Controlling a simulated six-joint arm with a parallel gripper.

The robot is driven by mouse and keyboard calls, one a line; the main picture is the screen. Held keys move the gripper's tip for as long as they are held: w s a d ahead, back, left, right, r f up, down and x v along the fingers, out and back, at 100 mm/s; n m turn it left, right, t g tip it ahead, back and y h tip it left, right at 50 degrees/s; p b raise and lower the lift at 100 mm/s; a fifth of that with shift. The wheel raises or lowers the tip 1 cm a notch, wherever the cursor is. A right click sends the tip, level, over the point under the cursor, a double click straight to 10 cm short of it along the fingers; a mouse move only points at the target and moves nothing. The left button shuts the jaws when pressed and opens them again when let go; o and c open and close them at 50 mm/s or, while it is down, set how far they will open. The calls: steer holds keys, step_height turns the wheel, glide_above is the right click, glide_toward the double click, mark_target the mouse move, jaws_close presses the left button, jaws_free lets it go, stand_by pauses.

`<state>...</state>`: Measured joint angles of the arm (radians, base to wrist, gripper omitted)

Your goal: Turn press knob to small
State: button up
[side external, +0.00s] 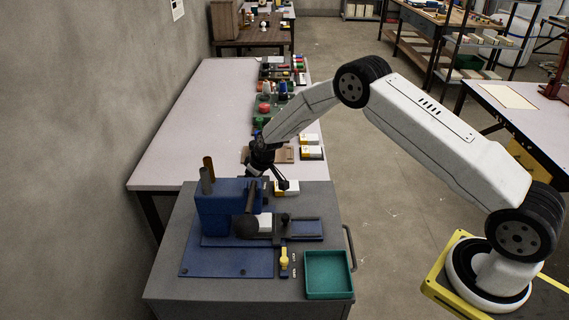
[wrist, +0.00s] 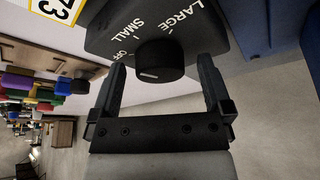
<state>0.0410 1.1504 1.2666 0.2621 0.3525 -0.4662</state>
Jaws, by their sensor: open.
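The black round knob (wrist: 160,60) shows in the wrist view on a dark panel (wrist: 108,30) lettered OFF, SMALL and LARGE. A short white mark shows on the left part of the knob's face, on the side toward OFF and SMALL; its exact setting is hard to tell. My gripper (wrist: 162,64) is open, with one finger on each side of the knob; I cannot tell whether they touch it. In the side view my gripper (side external: 266,168) is low behind the blue press (side external: 225,205). I cannot make out the knob there.
A white and yellow box (side external: 286,188) is close to my gripper. A long table (side external: 190,120) behind holds several small items along its right edge.

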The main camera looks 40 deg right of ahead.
steer(key=c, duration=1.3)
steer(key=shift+m+h, duration=0.6)
steer(key=shift+m, duration=0.9)
steer(key=o, duration=1.3)
steer(key=v, duration=0.7)
steer(key=shift+s+r, duration=0.2)
steer(key=shift+r, duration=0.15)
